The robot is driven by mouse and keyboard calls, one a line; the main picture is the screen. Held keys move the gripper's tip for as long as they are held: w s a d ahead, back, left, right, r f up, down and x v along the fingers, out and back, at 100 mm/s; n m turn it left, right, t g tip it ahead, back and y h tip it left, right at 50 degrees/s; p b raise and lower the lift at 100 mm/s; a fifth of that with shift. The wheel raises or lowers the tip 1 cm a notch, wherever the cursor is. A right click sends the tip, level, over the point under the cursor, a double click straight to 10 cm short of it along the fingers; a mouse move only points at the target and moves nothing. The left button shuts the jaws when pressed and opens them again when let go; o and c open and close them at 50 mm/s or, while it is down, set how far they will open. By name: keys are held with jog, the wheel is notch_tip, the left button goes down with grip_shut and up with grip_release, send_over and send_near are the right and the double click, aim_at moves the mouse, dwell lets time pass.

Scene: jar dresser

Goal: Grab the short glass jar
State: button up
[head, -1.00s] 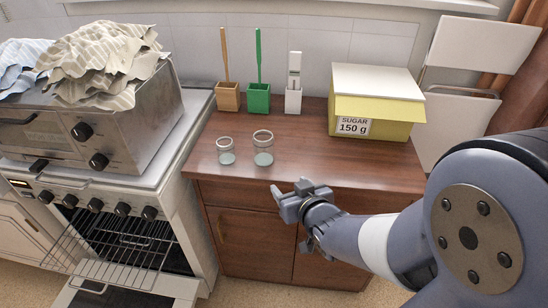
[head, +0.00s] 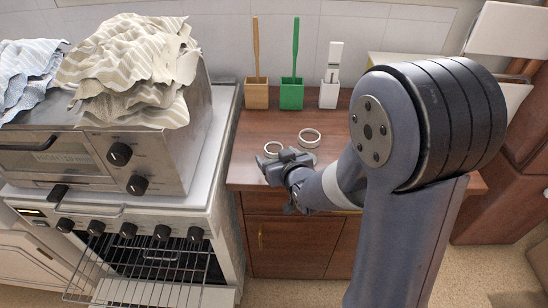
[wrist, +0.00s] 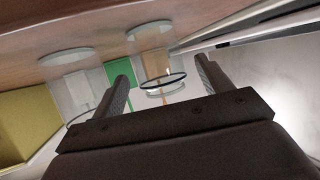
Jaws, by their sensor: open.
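The short glass jar (head: 272,148) is the left one of two clear jars on the brown dresser. In the head view mostly its rim shows, and my gripper hides its lower part. The wrist view is upside down; there the short jar (wrist: 150,45) appears between the lines of my two fingers, its rim toward me. My gripper (head: 288,160) is open at the jars' near side, and its spread fingers also show in the wrist view (wrist: 165,72). I cannot tell whether they touch the jar. The taller glass jar (head: 309,137) stands to the right and slightly behind.
Orange (head: 257,95), green (head: 291,95) and white (head: 329,95) holders stand along the wall. The yellow sugar box (wrist: 25,120) is mostly hidden by my arm in the head view. The stove (head: 130,215) with a toaster oven (head: 100,150) borders the dresser (head: 245,160) at left.

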jog(key=shift+x, duration=1.25)
jog(key=shift+c, duration=0.5)
jog(key=c, duration=0.9)
jog(key=shift+c, duration=0.6)
jog(key=shift+r, duration=0.15)
